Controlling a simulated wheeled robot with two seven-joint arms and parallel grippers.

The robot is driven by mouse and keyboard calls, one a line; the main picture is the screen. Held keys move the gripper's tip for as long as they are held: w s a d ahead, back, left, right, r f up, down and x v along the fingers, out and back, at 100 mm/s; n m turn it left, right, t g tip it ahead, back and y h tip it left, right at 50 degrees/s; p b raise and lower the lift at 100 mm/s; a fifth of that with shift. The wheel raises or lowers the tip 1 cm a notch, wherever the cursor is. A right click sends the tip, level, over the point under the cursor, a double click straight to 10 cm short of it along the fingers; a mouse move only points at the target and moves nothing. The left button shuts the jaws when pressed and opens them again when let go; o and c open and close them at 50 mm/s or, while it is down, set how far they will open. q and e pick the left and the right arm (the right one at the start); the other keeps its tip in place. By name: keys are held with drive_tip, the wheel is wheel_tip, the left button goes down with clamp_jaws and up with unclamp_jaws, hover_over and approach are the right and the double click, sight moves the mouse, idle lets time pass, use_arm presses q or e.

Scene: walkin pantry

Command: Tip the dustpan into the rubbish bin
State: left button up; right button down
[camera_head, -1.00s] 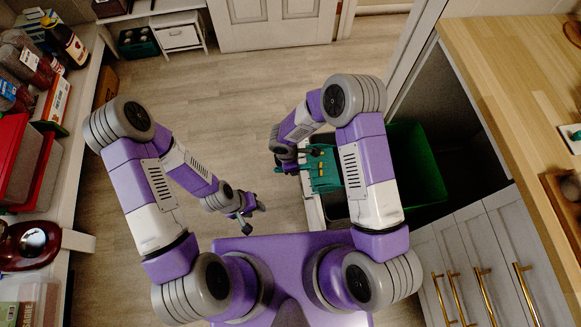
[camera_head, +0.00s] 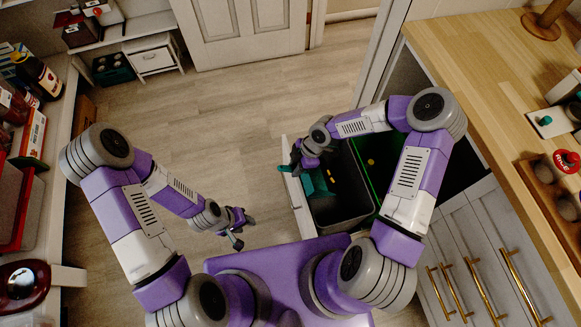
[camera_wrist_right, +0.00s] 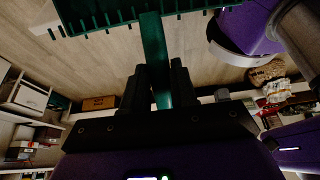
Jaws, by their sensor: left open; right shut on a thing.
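The teal dustpan (camera_head: 316,183) hangs steeply tilted over the left side of an open dark grey bin (camera_head: 345,212). My right gripper (camera_head: 297,164) is shut on its handle. In the right wrist view, the teal handle (camera_wrist_right: 154,55) runs between the fingers, and the toothed pan edge (camera_wrist_right: 105,22) shows at the top. A small yellow piece (camera_head: 332,172) shows inside the grey bin near its far end. A green bin (camera_head: 385,148) stands right of it, with a yellow spot (camera_head: 371,162) inside. My left gripper (camera_head: 236,228) is open and empty over the floor.
The bins stand in a pulled-out drawer with a white front (camera_head: 297,203). A wooden counter (camera_head: 465,75) with cabinets lies to the right. Shelves with bottles and boxes line the left. The floor (camera_head: 225,115) between is clear.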

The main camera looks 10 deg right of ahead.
drive_tip(key=shift+w+d+r+y+p, duration=0.1)
drive_tip(key=shift+d+r+y+p, duration=0.6)
drive_tip(key=shift+d+r+p, duration=0.3)
use_arm(q)
wheel_tip(320, 180, up, 4)
drive_tip(key=r+p, duration=0.1)
drive_tip(key=p, duration=0.1)
use_arm(e)
drive_tip(key=shift+w+d+r+y, duration=0.1)
drive_tip(key=shift+d+r+y, duration=0.1)
drive_tip(key=shift+d+y, duration=0.75)
use_arm(q)
wheel_tip(320, 180, down, 6)
drive_tip(key=b, duration=0.6)
drive_tip(key=shift+f, duration=0.15)
use_arm(e)
drive_tip(key=d+r+y, duration=0.1)
drive_tip(key=d+y, duration=0.2)
drive_tip(key=d, duration=0.4)
drive_tip(key=shift+w+d+r, duration=0.2)
drive_tip(key=shift+w+r, duration=0.1)
drive_tip(key=shift+r, duration=0.05)
drive_tip(key=shift+g+y, duration=0.25)
drive_tip(key=shift+g, duration=0.05)
